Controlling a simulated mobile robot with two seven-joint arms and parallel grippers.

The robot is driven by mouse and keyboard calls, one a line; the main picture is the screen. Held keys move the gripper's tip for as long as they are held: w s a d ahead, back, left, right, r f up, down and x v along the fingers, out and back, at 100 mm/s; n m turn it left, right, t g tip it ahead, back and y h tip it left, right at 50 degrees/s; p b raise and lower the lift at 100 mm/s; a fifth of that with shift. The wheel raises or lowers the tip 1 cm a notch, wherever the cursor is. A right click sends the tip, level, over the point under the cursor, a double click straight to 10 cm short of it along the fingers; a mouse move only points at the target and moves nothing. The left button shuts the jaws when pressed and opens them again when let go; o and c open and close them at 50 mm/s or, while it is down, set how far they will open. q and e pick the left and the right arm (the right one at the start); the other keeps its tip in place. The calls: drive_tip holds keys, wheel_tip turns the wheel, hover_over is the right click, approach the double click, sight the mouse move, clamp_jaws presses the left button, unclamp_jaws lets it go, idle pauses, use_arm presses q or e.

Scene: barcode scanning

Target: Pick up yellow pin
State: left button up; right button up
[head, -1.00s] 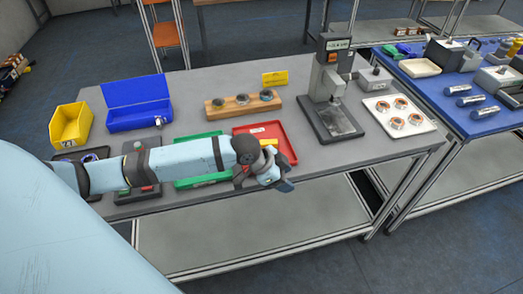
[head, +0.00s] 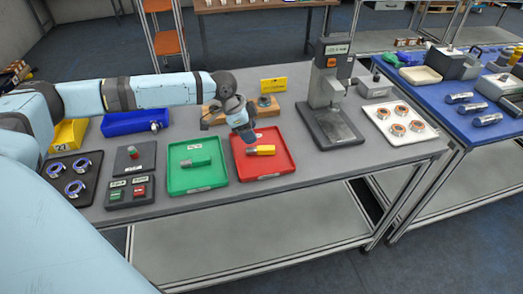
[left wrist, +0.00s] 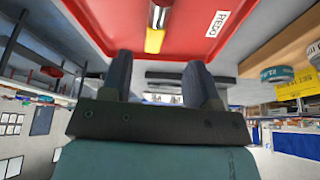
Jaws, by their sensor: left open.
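The yellow pin (head: 262,150), yellow with a grey metal end, lies in the red tray (head: 280,170) on the grey table. In the left wrist view the pin (left wrist: 155,38) lies on the red tray floor (left wrist: 110,20), beyond the fingertips and slightly left of midway between them. My left gripper (head: 244,134) is over the back part of the red tray, just behind and left of the pin. It is open and empty; both fingers (left wrist: 160,72) show apart in the left wrist view. My right gripper is not in view.
A green tray (head: 211,179) with a green pin (head: 195,162) stands to the left. A wooden block (head: 272,107) with round parts stands behind the red tray. A press (head: 330,125) stands to the right, and a white tray (head: 421,137) with copper-coloured rings lies beyond it.

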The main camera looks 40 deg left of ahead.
sight(261, 148)
use_arm(q)
drive_tip(key=shift+d+x, duration=0.2)
drive_tip(key=shift+x, duration=1.55)
drive_tip(key=shift+d+x, duration=0.25)
drive_tip(key=shift+x, duration=1.55)
drive_tip(key=shift+r, duration=0.2)
clamp_jaws()
